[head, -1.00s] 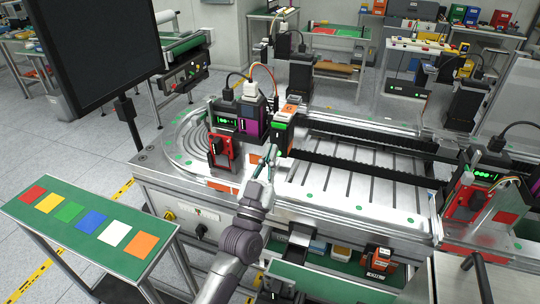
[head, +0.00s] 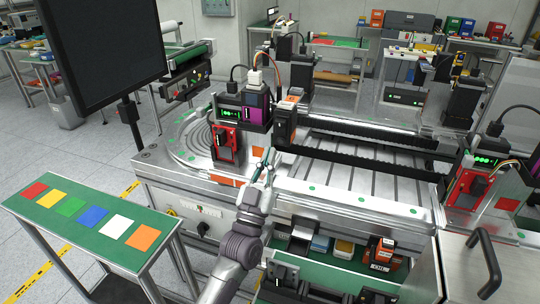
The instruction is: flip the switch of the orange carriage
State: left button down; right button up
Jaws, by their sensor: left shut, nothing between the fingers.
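The orange carriage (head: 286,122) is a dark upright block with orange edges and an orange top, at the left end of the black rails of the machine bed. Its small switch cannot be made out at this size. My left gripper (head: 268,158) is shut and empty, just in front of and below the carriage, over the front edge of the bed. It appears apart from the carriage. My right gripper is not in view.
A red-framed unit with a black knob (head: 224,140) stands left of the gripper. A black-and-purple module (head: 257,106) stands behind it. The slotted bed (head: 365,180) to the right is clear. A green table (head: 95,223) with coloured squares is at the left.

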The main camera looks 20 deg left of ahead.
pick_arm(q)
jog(key=s+f+b, duration=0.3)
jog(key=f, duration=0.5)
jog(key=shift+s+f, duration=0.2)
jog(key=shift+s, duration=0.15)
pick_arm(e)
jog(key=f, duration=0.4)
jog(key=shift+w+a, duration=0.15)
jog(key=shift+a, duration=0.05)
pick_arm(q)
jog(key=shift+a, duration=0.1)
